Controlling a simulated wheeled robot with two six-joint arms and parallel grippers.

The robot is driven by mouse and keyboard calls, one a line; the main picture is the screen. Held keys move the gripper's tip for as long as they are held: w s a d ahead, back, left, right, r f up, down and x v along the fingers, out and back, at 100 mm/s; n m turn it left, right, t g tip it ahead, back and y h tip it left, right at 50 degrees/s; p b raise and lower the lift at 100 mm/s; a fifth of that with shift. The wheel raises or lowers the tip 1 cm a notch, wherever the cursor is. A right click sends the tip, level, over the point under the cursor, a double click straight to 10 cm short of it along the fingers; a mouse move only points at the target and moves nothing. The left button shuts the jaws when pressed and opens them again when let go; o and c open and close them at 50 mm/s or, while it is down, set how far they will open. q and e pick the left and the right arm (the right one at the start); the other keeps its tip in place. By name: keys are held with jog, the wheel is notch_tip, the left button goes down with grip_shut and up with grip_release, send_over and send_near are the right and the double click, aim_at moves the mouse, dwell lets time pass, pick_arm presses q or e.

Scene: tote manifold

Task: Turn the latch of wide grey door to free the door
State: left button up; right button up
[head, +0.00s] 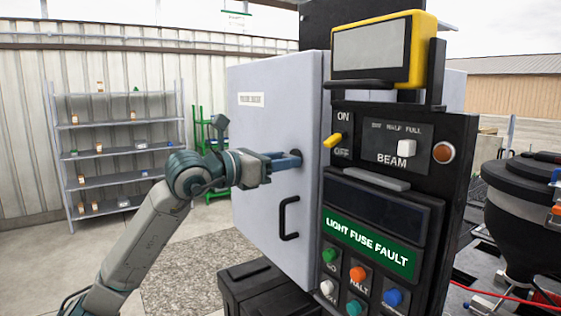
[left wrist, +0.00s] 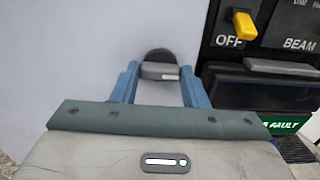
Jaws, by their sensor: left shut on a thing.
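The wide grey door (head: 262,215) is a pale grey panel left of the black control panel, flat against its cabinet as far as I can see. It has a small white label at the top and a black pull handle (head: 289,218) low down. Its latch (left wrist: 160,68) is a grey bar on a round black base, lying level in the left wrist view. My left gripper (head: 285,161) reaches the latch from the left, its blue fingers on either side of the bar and shut on it. In the head view the fingers hide most of the latch. My right gripper is not in view.
The black control panel (head: 335,200) with a yellow switch, coloured buttons and a yellow-framed screen (head: 375,50) stands close right of the door. A black box (head: 262,290) sits below the door. Shelves (head: 118,150) and a green rack stand behind, left.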

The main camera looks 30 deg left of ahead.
pick_arm(q)
jog(key=m+b, duration=0.2)
jog(key=m, duration=0.2)
jog(key=shift+f, duration=0.1)
jog(key=m+b, duration=0.1)
jog(key=m, duration=0.3)
jog(key=m+b, duration=0.1)
jog(key=m, duration=0.4)
jog(key=shift+m, duration=2.3)
jog(key=o, duration=1)
jog(key=shift+d, duration=0.1)
